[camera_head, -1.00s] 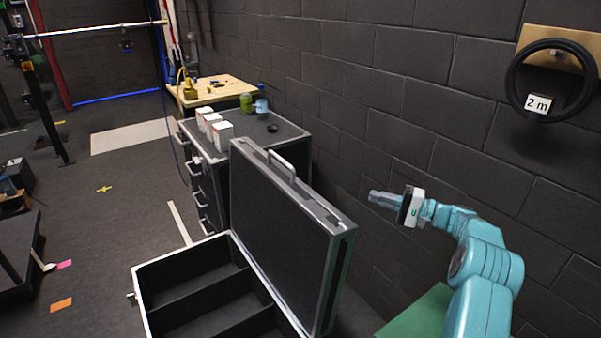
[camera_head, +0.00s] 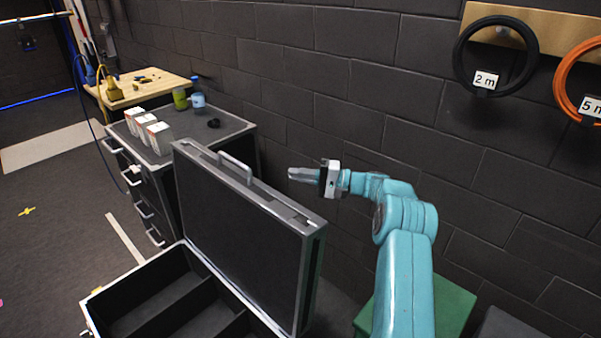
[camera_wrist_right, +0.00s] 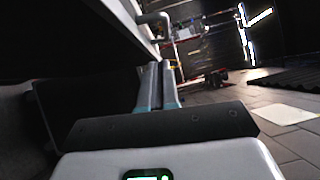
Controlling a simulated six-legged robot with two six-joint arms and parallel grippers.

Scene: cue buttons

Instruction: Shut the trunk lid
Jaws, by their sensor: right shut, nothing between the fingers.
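The trunk is a black case with silver edges. Its lid (camera_head: 238,232) stands up, open, with a silver handle (camera_head: 236,168) on its top edge. The trunk's base (camera_head: 98,297) lies below and to the left, with dividers inside that look empty. My right gripper (camera_head: 292,174) is shut and empty, just right of the lid, on its wall side, at about the height of its top edge. In the right wrist view the closed fingers (camera_wrist_right: 157,85) point forward, with the dark lid at upper left. My left gripper is not in view.
A dark drawer cabinet (camera_head: 225,122) with white boxes (camera_head: 141,129) stands behind the trunk. A brick wall with cable coils (camera_head: 496,55) runs along the right. A green surface (camera_head: 450,305) is below my right arm. Open floor lies at left.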

